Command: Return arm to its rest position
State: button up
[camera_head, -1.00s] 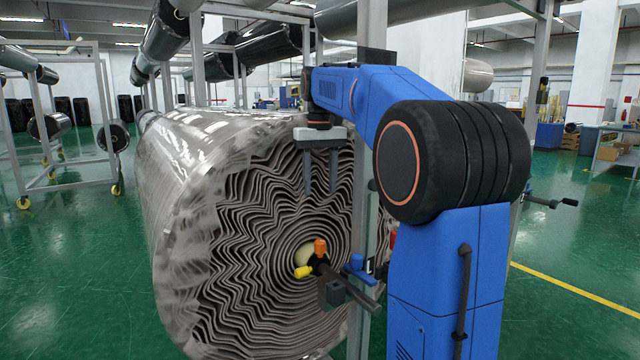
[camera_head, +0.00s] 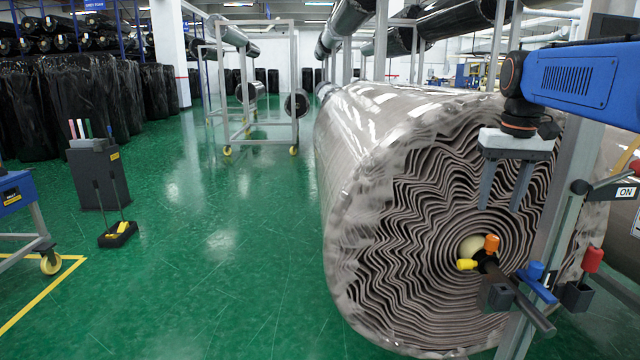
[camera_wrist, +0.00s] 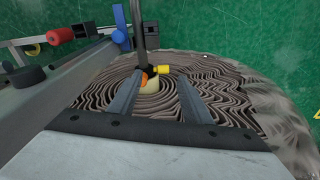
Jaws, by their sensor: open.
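My gripper (camera_head: 508,188) hangs from my blue arm at the right of the head view, its two grey fingers pointing down and apart with nothing between them. Behind it is the end face of a large wrapped roll (camera_head: 400,235), with wavy grey-brown layers and clear film. In the wrist view, the open fingers (camera_wrist: 154,100) frame the roll's layered end (camera_wrist: 235,100) and its pale core (camera_wrist: 150,86). I cannot tell the exact gap between the fingers and the roll.
A metal frame post (camera_head: 560,200) with a dark shaft, orange and yellow knobs (camera_head: 491,243) and a blue clamp (camera_head: 537,284) stands close to my gripper. A black bin (camera_head: 98,175) stands at left. Green floor (camera_head: 220,270) is clear between it and the roll.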

jog(key=s+a+f+n+t, duration=0.1)
jog(key=s+a+f, duration=0.4)
jog(key=s+f, duration=0.6)
jog(key=s+a+f+n+t, duration=0.1)
jog(key=s+a+f, duration=0.4)
jog(key=s+f, duration=0.6)
jog(key=shift+s+t, duration=0.65)
jog(key=shift+t, duration=0.15)
jog(key=shift+a, duration=0.1)
